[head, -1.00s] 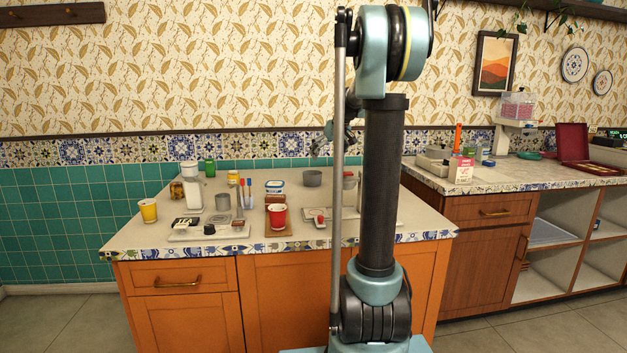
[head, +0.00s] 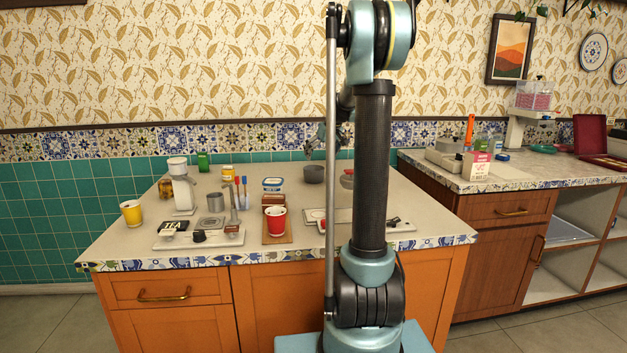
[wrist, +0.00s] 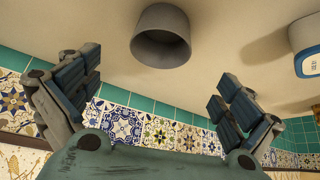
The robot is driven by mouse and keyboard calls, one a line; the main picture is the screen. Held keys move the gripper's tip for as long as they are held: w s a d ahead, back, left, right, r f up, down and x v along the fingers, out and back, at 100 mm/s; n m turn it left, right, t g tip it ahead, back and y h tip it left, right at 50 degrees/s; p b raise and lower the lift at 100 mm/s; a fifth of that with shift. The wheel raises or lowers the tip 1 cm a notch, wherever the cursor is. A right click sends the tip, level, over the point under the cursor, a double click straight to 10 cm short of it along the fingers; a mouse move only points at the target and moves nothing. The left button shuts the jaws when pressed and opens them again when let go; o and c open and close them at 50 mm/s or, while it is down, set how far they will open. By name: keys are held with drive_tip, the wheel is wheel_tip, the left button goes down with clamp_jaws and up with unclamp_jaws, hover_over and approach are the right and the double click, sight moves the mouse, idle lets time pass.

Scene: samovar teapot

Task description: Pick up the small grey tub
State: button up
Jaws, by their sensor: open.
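The small grey tub (head: 314,174) stands on the light counter, towards its back and left of my arm column. In the wrist view the round grey tub (wrist: 160,38) is at top centre, with its dark, hollow-looking end facing me. My gripper (wrist: 155,82) is open and empty there, its two fingers wide apart to the left and right. The tub lies beyond the fingertips, in line with the gap and not touching them. In the head view my gripper (head: 313,146) is small, a little above the tub near the tiled wall, and partly hidden behind my arm.
A white-and-blue container (head: 272,185) stands left of the tub; it also shows in the wrist view (wrist: 307,45). A red cup (head: 276,219), a tray (head: 175,243) and a white grinder-like item (head: 182,193) are farther left. The tiled wall (head: 250,140) borders the counter's back.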

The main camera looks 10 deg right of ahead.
sight(314, 174)
drive_tip(key=x, duration=1)
drive_tip(key=shift+f, duration=0.35)
drive_tip(key=c, duration=1.2)
